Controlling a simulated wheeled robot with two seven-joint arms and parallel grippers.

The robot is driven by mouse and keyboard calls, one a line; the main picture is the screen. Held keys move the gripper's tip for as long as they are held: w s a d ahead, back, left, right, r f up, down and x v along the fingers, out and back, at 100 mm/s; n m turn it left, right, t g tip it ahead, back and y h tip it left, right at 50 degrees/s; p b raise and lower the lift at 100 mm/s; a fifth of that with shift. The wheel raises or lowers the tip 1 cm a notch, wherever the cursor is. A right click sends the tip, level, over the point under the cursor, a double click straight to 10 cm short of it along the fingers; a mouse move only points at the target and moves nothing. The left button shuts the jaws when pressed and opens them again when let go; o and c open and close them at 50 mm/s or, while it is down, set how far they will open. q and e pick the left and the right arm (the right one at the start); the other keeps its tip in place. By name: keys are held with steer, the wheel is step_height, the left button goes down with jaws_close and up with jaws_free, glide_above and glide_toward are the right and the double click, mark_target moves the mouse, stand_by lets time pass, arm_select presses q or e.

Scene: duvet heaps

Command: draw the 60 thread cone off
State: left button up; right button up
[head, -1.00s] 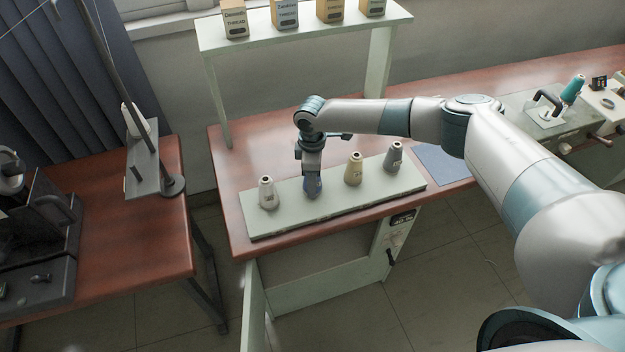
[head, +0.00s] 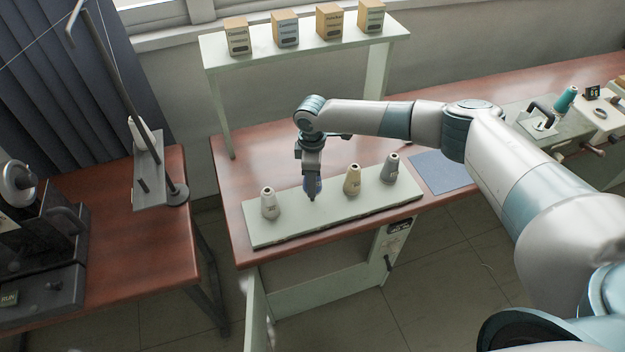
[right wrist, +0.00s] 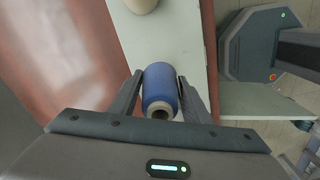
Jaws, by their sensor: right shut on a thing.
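A blue thread cone (head: 313,187) is in my right gripper (right wrist: 160,92), over the pale board (head: 290,226). The right wrist view shows the blue cone (right wrist: 160,84) between both fingers, its open tip toward the camera. In the head view a small dark tip shows just below the cone; I cannot tell whether the cone still surrounds a peg. A white cone (head: 269,204) stands to its left, a tan cone (head: 352,181) and a grey cone (head: 389,169) to its right. No number 60 is readable on any cone. My left gripper is out of view.
A white shelf (head: 300,62) with several thread boxes stands behind the board. A blue mat (head: 440,170) lies right of it, and a teal cone (head: 566,99) stands farther right. A second table (head: 105,235) with a thread stand is at left, across a gap.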

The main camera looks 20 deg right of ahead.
steer(key=shift+r+p, duration=0.75)
steer(key=shift+r, duration=0.3)
